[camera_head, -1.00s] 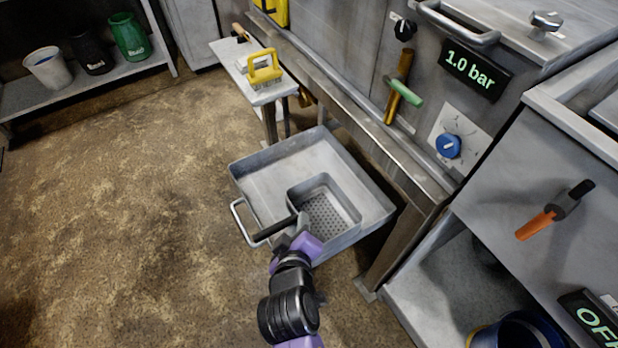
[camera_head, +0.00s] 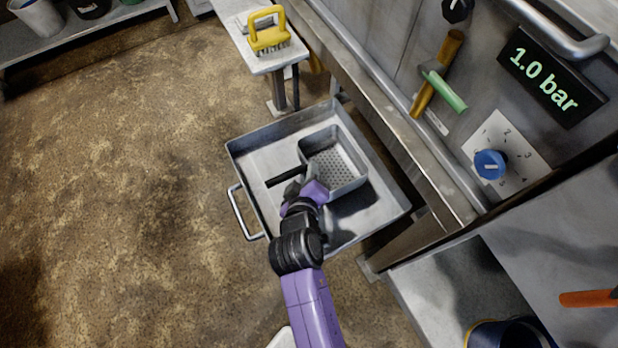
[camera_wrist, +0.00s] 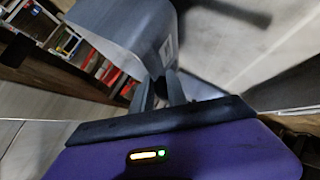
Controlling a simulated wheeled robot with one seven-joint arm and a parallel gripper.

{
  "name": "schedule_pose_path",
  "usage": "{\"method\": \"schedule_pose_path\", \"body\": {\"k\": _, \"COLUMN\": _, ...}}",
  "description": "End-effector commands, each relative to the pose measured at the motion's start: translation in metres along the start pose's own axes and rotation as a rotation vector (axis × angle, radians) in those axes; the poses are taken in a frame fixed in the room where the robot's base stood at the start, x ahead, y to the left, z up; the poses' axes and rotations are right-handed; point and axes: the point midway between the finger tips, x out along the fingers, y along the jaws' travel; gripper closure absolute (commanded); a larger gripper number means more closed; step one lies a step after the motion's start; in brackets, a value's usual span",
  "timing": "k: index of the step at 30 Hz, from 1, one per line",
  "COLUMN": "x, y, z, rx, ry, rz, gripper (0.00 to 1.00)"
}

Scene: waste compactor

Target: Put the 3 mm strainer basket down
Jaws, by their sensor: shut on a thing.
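The strainer basket (camera_head: 334,158) is a grey metal box with a perforated floor and a black handle (camera_head: 286,177). It is over the large grey drip tray (camera_head: 252,160), towards its right side. A dark shadow lies on the tray below it, so it seems held above the tray floor. My gripper (camera_head: 314,190) is shut on the basket at its near side. In the wrist view the basket (camera_wrist: 118,30) fills the upper left, with the fingers (camera_wrist: 162,90) at its wall. The 3 mm marking cannot be read.
The tray has a wire handle (camera_head: 240,212) on its left. A steel bench rail (camera_head: 400,130) runs close along its right. A small table with a yellow brush (camera_head: 268,38) stands behind. A blue knob (camera_head: 489,164) and a 1.0 bar display (camera_head: 553,80) are at right. Floor at left is clear.

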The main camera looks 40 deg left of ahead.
Motion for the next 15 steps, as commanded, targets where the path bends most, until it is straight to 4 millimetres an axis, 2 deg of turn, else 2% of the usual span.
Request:
{"method": "schedule_pose_path", "body": {"k": 9, "x": 0.019, "y": -0.023, "z": 0.019, "rx": -0.002, "ry": 0.001, "rz": 0.002, "gripper": 1.0}}
{"method": "schedule_pose_path", "body": {"k": 15, "x": 0.02, "y": -0.024, "z": 0.019, "rx": 0.0, "ry": 0.002, "rz": 0.002, "gripper": 1.0}}
